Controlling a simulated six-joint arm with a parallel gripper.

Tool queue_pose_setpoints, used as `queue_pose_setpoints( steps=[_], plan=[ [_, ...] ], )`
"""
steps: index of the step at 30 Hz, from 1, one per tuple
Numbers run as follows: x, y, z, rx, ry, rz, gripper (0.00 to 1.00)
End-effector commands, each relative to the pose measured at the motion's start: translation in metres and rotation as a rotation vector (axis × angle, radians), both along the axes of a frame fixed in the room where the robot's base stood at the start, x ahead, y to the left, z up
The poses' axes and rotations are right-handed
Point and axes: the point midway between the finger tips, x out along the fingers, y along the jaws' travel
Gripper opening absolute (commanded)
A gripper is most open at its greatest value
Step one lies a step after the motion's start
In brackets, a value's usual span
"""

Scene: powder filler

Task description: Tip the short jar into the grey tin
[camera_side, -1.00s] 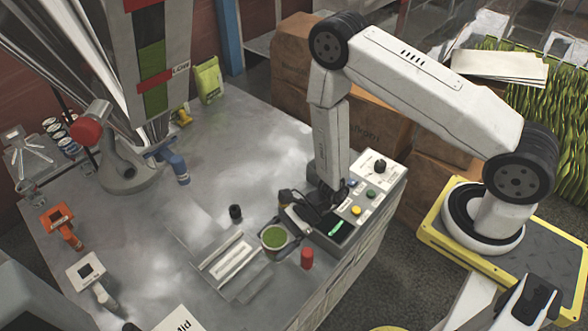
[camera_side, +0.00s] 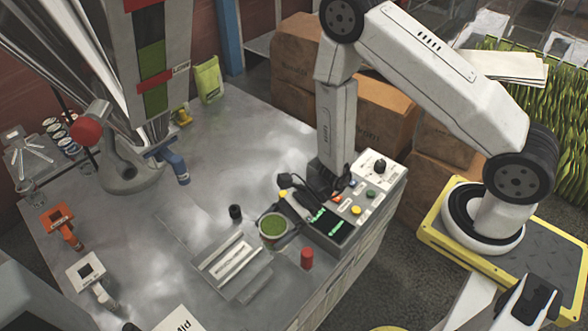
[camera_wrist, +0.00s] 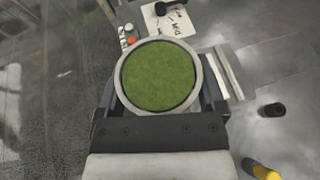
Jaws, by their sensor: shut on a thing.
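My gripper (camera_side: 283,208) is shut on the short jar (camera_side: 273,226), a round, pale-rimmed jar filled with green powder. In the wrist view the jar (camera_wrist: 158,76) sits between the jaws with its mouth facing the camera, and it looks upright. In the side view the jar is at the near end of the control box. The open, shallow grey rectangular piece just left of it looks like the grey tin (camera_side: 230,259); its edge shows right of the jar in the wrist view (camera_wrist: 230,72). The jar hides part of it there.
A red cylinder (camera_side: 307,258) stands just right of the jar, and a small black one (camera_side: 235,212) stands behind the tin. The metal table behind is largely clear.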

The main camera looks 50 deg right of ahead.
Motion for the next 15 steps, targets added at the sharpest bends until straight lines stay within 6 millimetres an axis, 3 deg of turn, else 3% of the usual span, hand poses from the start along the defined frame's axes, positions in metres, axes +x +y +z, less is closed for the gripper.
queue_pose_setpoints(
  steps=[15],
  plan=[
    [-0.022,0.004,0.003,-0.001,-0.001,0.358,0.21]
  ],
)
